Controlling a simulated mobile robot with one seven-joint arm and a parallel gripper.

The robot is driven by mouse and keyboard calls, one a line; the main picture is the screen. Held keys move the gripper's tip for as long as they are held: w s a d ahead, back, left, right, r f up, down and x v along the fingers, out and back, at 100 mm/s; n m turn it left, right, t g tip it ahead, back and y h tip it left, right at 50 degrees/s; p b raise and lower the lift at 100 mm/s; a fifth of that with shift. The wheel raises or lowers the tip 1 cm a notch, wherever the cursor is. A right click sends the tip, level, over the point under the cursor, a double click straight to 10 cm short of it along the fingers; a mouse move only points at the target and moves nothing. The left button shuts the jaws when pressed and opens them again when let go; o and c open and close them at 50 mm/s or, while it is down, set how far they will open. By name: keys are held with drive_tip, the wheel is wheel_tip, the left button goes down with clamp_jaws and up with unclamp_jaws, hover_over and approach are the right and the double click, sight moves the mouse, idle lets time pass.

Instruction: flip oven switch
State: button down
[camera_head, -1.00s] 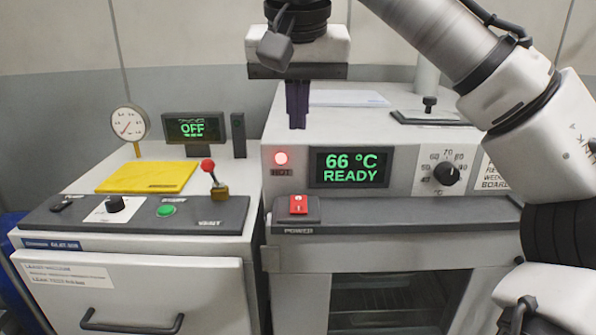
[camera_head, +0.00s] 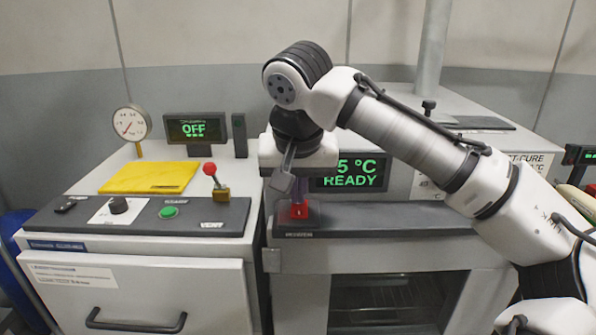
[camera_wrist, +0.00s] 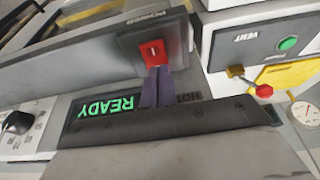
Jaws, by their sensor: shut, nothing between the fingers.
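The oven switch is a red rocker (camera_head: 299,212) on a dark block at the left of the oven's front ledge, marked POWER. In the wrist view the red switch (camera_wrist: 152,52) shows with its white mark, just beyond my fingertips. My gripper (camera_head: 300,203) points down over the switch, its purple fingers closed together and empty. In the wrist view the fingertips (camera_wrist: 156,70) are at or touching the switch's near edge; contact is hard to tell.
The vacuum unit on the left has a red-knobbed lever (camera_head: 209,170), a green button (camera_head: 168,212), a black knob (camera_head: 118,205) and a yellow folder (camera_head: 149,177). Its display (camera_head: 196,129) reads OFF. The oven's dial (camera_wrist: 18,122) shows in the wrist view.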

drive_tip(key=shift+f, duration=0.1)
drive_tip(key=shift+w+f, duration=0.1)
drive_tip(key=shift+f, duration=0.1)
idle(0.4)
drive_tip(key=shift+s, duration=0.85)
drive_tip(key=shift+r, duration=0.15)
